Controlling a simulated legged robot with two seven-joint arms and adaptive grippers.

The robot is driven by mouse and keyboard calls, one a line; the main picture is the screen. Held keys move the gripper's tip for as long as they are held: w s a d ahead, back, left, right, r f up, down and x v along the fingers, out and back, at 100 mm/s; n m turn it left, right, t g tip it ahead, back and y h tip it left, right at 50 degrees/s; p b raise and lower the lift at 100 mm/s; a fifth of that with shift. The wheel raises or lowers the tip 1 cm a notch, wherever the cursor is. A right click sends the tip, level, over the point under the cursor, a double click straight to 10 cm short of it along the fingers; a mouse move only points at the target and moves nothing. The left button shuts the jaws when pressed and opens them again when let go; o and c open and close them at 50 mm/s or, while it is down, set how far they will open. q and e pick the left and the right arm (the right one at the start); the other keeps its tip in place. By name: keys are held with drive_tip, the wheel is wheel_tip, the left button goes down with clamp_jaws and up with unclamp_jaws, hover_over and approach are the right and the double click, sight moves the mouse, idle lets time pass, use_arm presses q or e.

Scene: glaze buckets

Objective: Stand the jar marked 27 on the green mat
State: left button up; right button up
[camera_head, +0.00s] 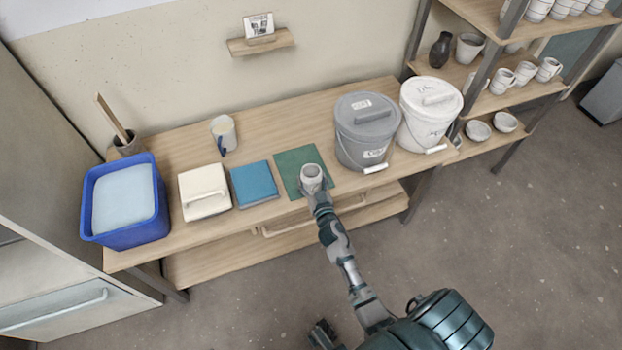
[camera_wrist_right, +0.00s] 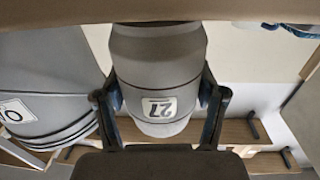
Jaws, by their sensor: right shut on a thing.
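The grey jar (camera_head: 312,174) is in my right gripper (camera_head: 314,188), over the green mat (camera_head: 289,163) near the bench's front edge. In the right wrist view the jar (camera_wrist_right: 155,75) bears a label with 27, upside down in the picture. The fingers of the right gripper (camera_wrist_right: 160,105) are shut on its two sides. The jar looks about upright. I cannot tell whether its base touches the mat. A dark part of my body shows at the bottom of the head view; I cannot tell whether it is my left gripper.
A grey lidded bucket (camera_head: 366,134) stands just right of the mat, with a white bucket (camera_head: 427,114) beyond it. A mug (camera_head: 224,134) stands behind.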

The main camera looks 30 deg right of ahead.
drive_tip(key=shift+f, duration=0.15)
drive_tip(key=o, duration=1.6)
